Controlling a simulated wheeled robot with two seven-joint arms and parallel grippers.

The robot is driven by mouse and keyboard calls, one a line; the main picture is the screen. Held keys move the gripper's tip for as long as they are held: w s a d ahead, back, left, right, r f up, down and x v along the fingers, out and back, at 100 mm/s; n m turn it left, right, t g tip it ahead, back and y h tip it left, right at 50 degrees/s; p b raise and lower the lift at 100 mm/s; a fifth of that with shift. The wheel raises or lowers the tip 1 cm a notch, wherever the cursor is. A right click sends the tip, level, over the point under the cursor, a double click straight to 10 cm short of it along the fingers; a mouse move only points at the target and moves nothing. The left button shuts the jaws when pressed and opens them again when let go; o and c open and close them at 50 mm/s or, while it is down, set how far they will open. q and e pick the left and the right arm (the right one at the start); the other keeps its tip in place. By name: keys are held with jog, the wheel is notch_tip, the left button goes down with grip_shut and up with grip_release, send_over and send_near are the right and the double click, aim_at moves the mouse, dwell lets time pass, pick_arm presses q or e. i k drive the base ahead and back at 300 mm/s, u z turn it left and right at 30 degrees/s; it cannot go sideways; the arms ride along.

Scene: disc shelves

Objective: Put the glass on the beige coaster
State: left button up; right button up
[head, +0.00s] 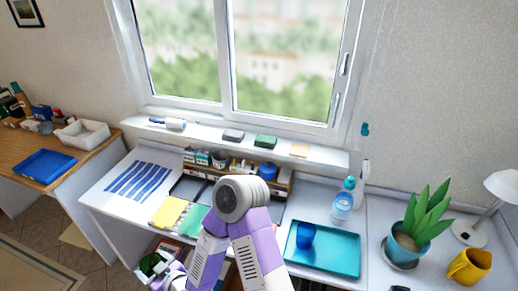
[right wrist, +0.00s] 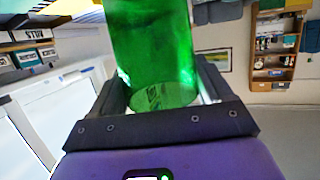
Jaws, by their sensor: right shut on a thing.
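My right gripper (right wrist: 165,90) is shut on a green glass (right wrist: 150,45), which stands up between its fingers in the right wrist view. In the head view a green round shape low at the left, probably this glass (head: 149,264), shows beside my right gripper (head: 160,268), below the desk's front edge. The beige coaster (head: 299,150) lies bare at the right part of the windowsill. My left gripper is not in view.
A grey coaster (head: 233,135) and a green coaster (head: 265,141) lie on the sill (head: 205,131), left of the beige one. Below are a low shelf of small items and a teal tray (head: 338,247) with a blue cup (head: 305,235). A bottle (head: 342,208) stands behind the tray.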

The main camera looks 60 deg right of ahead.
aim_at(300, 150)
jog(key=z, duration=1.4)
